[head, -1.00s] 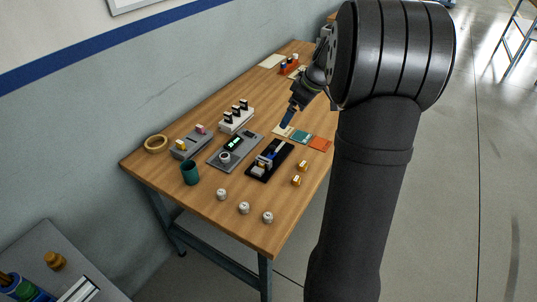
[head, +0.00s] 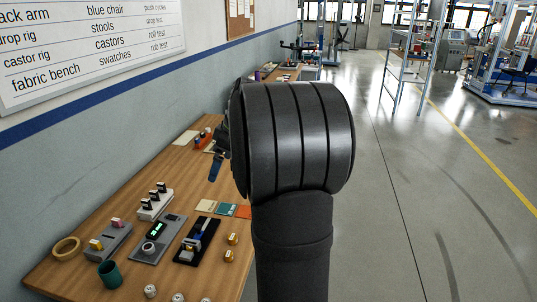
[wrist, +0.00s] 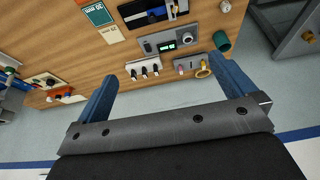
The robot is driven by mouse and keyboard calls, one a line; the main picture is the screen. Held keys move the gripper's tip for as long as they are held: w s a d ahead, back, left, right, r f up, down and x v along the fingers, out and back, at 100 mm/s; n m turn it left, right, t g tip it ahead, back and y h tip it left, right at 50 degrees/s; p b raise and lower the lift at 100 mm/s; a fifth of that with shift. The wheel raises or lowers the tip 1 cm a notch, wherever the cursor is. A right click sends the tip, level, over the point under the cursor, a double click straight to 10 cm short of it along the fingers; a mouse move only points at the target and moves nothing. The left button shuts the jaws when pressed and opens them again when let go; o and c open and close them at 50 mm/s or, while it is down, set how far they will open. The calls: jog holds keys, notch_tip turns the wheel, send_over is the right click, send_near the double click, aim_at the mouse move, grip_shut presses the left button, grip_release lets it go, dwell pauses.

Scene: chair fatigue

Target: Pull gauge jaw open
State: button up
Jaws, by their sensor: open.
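The gauge (head: 197,241), which I take to be the black-based device with a blue part and a metal block, lies on the wooden bench in the head view. It also shows at the top of the wrist view (wrist: 152,14), partly cut off, so its jaw is not clear. My gripper (wrist: 165,70) is open and empty, its two blue fingers spread above the bench. In the head view one blue fingertip (head: 215,171) shows; my arm hides the rest. The gripper is well apart from the gauge, farther back along the bench.
Beside the gauge is a grey unit with a green display (head: 157,238). A white rack with black-topped pieces (head: 156,203), a teal cup (head: 109,274), a tan ring (head: 66,249) and colour swatches (head: 226,209) stand around. The wall bounds the bench's left side.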

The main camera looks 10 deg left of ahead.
jog(key=shift+c, duration=0.2)
jog(key=c, duration=1.1)
jog(key=shift+a+f, duration=0.2)
jog(key=shift+f, duration=0.1)
jog(key=shift+c, duration=0.5)
jog(key=m+t+h, duration=0.1)
jog(key=m+t, duration=0.2)
jog(key=m, duration=0.6)
send_near(198, 226)
jog(key=x, duration=0.8)
jog(key=shift+a+f, duration=0.1)
jog(key=shift+f, duration=0.1)
jog(key=shift+c, duration=0.2)
